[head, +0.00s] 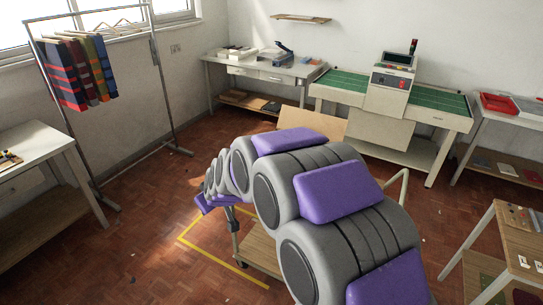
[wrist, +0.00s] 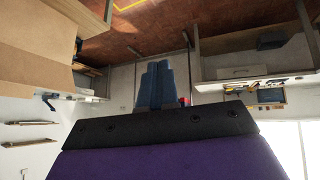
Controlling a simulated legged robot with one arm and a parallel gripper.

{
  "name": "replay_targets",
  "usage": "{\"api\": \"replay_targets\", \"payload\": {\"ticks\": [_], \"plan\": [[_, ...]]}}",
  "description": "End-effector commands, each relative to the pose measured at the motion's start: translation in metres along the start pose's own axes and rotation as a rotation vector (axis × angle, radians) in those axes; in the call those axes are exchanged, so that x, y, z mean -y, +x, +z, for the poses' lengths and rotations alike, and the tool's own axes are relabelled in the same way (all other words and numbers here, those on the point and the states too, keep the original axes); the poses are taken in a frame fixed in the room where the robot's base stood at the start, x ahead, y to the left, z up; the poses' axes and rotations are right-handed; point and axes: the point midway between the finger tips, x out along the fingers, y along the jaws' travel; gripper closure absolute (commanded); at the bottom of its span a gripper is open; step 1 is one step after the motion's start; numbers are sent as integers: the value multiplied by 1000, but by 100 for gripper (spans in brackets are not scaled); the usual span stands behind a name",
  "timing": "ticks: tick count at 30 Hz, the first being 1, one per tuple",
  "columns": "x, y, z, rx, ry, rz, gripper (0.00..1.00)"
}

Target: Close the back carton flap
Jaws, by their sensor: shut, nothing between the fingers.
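The carton shows in the head view only as tan cardboard panels behind my arm. One slanted panel (head: 312,118) stands left of another upright panel (head: 378,135); the rest is hidden by my arm. In the wrist view, which looks upside down, a large tan cardboard surface (wrist: 40,65) fills the upper left. I cannot tell for sure which panel is the back flap. My gripper (wrist: 155,68) shows in the wrist view as two blue-grey fingers side by side, shut and empty. It appears to the right of the cardboard, apart from it. In the head view my arm hides the fingers.
A wooden-topped cart (head: 262,250) stands under my arm, near a yellow floor line (head: 215,256). A green-topped machine bench (head: 345,82) is at the back. A clothes rack (head: 160,75) and a white table (head: 35,145) stand left.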

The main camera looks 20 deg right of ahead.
Motion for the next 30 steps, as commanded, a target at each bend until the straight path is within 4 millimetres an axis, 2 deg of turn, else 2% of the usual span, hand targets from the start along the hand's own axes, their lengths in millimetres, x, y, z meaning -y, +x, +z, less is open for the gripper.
{"api": "replay_targets", "payload": {"ticks": [1, 6, 13, 18, 21, 25, 30], "plan": [[-11, 18, -14, -38, -17, 29, 100], [-48, 71, -56, -167, -92, 177, 100], [-92, 133, -89, -270, -211, 443, 100], [-129, 166, -89, -289, -305, 673, 100], [-153, 178, -79, -276, -362, 817, 100], [-181, 189, -59, -236, -441, 1010, 100], [-207, 189, -24, -143, -555, 1274, 100]]}}
